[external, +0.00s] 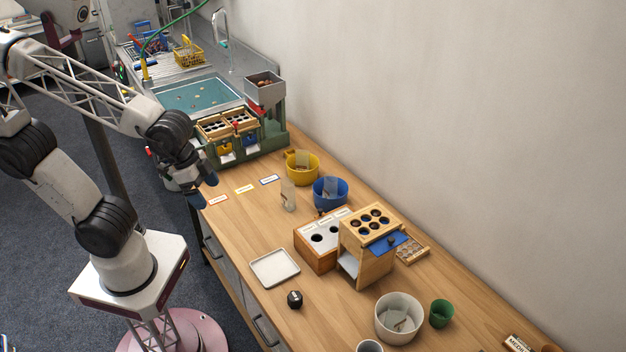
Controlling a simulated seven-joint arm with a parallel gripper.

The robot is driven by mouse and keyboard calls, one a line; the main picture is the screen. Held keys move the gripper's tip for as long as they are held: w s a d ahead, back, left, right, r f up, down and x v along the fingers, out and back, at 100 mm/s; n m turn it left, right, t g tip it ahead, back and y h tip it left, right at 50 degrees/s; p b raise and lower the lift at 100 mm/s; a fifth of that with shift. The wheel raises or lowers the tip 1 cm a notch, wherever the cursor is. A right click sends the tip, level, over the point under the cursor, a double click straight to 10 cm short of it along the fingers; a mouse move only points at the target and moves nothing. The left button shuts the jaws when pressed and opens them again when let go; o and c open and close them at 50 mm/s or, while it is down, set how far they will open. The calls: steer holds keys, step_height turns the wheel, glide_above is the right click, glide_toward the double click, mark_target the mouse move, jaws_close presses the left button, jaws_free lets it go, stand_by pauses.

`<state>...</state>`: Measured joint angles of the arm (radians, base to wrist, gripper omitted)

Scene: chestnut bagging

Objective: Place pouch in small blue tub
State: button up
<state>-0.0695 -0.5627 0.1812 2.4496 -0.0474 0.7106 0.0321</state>
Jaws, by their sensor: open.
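A small translucent pouch (288,196) with a dark mark stands upright on the wooden table, just left of the small blue tub (330,203). A pale translucent piece, perhaps another pouch, sticks up inside the blue tub. My gripper (203,190) is over the table's left edge, left of the standing pouch and apart from it. Its blue-tipped fingers are open with nothing seen between them.
A yellow tub (302,177) and a white tub (398,334) each hold a pale piece. A wooden block with holes (315,250) and a wooden dispenser (365,265) stand nearer. Small label cards (244,189) lie between my gripper and the tubs. A white tray (274,267) is empty.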

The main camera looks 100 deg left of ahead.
steer(key=s+d+r+m+g, duration=0.1)
steer(key=s+d, duration=0.1)
steer(key=s, duration=0.5)
steer(key=shift+s+d+r+g, duration=0.25)
steer(key=shift+s+r+g, duration=0.05)
steer(key=shift+s+r, duration=0.1)
